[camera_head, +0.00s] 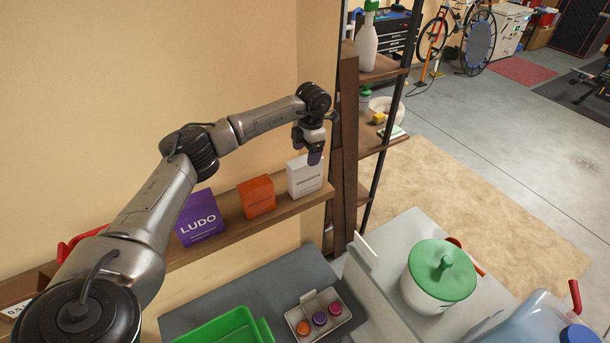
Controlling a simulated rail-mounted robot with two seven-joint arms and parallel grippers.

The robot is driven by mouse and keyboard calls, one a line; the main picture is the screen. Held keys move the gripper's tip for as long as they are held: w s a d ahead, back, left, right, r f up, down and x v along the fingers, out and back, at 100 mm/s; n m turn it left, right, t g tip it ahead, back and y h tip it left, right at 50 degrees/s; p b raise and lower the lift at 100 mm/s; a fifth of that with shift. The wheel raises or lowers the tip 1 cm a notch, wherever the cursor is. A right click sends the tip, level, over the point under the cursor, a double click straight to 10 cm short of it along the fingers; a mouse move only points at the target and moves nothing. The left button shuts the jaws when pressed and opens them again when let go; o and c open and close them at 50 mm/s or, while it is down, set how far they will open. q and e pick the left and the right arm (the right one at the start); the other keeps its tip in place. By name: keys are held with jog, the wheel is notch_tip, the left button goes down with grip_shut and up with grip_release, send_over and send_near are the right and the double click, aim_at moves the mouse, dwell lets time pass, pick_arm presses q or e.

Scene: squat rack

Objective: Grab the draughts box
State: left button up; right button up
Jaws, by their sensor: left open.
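Three small boxes stand in a row on a wooden wall shelf (282,209). The purple box (199,218) reads LUDO. Right of it are an orange box (257,196) and a white box (304,176); their lettering is too small to read surely, so I cannot tell which one is the draughts box. My left gripper (307,150) is open and empty, pointing down just above the white box at the shelf's right end. It appears apart from the box, though its fingertips overlap the top edge in the picture. My right gripper is not in view.
A tall wooden rack (346,145) stands just right of the gripper. Below the shelf is a dark grey surface (270,290) with a green bin (222,329) and a small tray (318,313). A green-lidded pot (440,273) stands on the lower right.

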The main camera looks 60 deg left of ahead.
aim_at(305, 160)
pick_arm(q)
jog(key=shift+s+f+p, duration=0.15)
jog(key=shift+f+p, duration=0.2)
jog(key=shift+f, duration=1.1)
jog(key=shift+s+f+p, duration=0.15)
jog(key=shift+f+p, duration=0.15)
jog(key=shift+f, duration=1.15)
jog(key=shift+f, duration=0.2)
jog(key=shift+c, duration=0.3)
jog(key=c, duration=1.1)
jog(key=shift+r, duration=0.1)
jog(key=shift+c, duration=0.2)
